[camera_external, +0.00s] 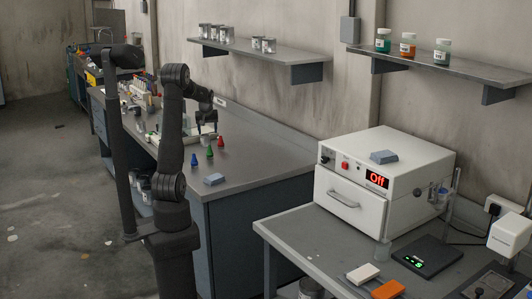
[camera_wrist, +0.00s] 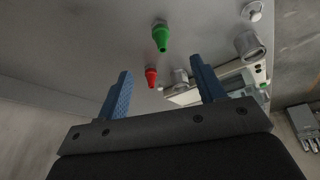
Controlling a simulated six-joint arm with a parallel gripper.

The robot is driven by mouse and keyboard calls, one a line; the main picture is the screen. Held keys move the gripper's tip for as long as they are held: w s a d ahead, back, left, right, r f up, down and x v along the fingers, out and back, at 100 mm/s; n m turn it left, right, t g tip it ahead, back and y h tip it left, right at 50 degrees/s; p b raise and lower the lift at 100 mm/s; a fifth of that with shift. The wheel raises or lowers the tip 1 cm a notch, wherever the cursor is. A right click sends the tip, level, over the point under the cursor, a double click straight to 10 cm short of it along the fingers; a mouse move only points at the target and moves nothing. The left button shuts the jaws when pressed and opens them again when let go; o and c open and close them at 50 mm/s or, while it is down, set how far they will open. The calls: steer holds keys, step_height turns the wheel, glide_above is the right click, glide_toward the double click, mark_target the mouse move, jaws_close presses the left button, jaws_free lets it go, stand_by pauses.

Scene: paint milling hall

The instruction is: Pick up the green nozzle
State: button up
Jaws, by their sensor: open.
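The green nozzle (camera_external: 210,152) is a small cone standing on the grey workbench (camera_external: 245,165), between a red nozzle (camera_external: 220,142) and a blue nozzle (camera_external: 194,160). In the wrist view the green nozzle (camera_wrist: 161,38) shows above the fingertips, and the red nozzle (camera_wrist: 151,77) appears between the two blue fingers. My gripper (camera_wrist: 160,72) is open with nothing in it. In the external view my gripper is small and dark above the bench, behind the nozzles, and its fingers are hard to make out. The blue nozzle does not show in the wrist view.
A blue-grey block (camera_external: 214,179) lies near the bench's front edge. Metal cans (camera_wrist: 248,45) and a light tray (camera_wrist: 215,87) are near the nozzles. A white oven (camera_external: 385,180) stands on the nearer table. The bench right of the nozzles is clear.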

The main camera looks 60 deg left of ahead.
mark_target(210, 151)
steer(key=x, duration=1.2)
steer(key=shift+w+f, duration=0.2)
steer(key=shift+a+x, duration=0.2)
steer(key=shift+x, duration=1.15)
steer(key=shift+a+x, duration=0.2)
steer(key=shift+x, duration=1.2)
steer(key=shift+r, duration=0.15)
steer(key=c, duration=1.1)
steer(key=shift+r, duration=0.1)
